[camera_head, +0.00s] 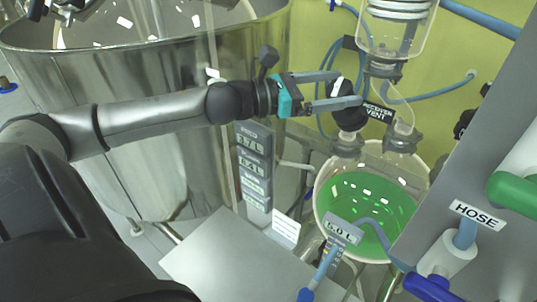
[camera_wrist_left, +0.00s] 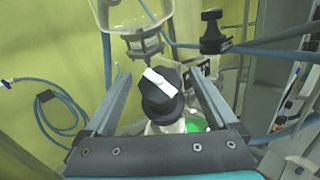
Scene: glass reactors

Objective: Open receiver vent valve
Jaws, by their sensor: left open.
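The receiver vent valve is a black knob (camera_head: 349,113) with a white pointer bar, beside a black tag (camera_head: 378,112) reading "RECEIVER VENT". It sits above the glass receiver vessel (camera_head: 322,190) holding green liquid. My left gripper (camera_head: 349,92) is open, with its fingers reaching to the knob. In the left wrist view the knob (camera_wrist_left: 160,90) is between the two spread fingers, with gaps visible on both sides. The white bar (camera_wrist_left: 160,82) lies diagonally across the knob's face. My right gripper is not in view.
A large steel vessel (camera_head: 150,110) stands behind my left arm. A grey panel with a "HOSE" label (camera_head: 477,214) and green and blue handles is at the right. Glass tubing (camera_head: 395,35) rises above the receiver. Blue hoses (camera_wrist_left: 60,95) hang along the yellow wall.

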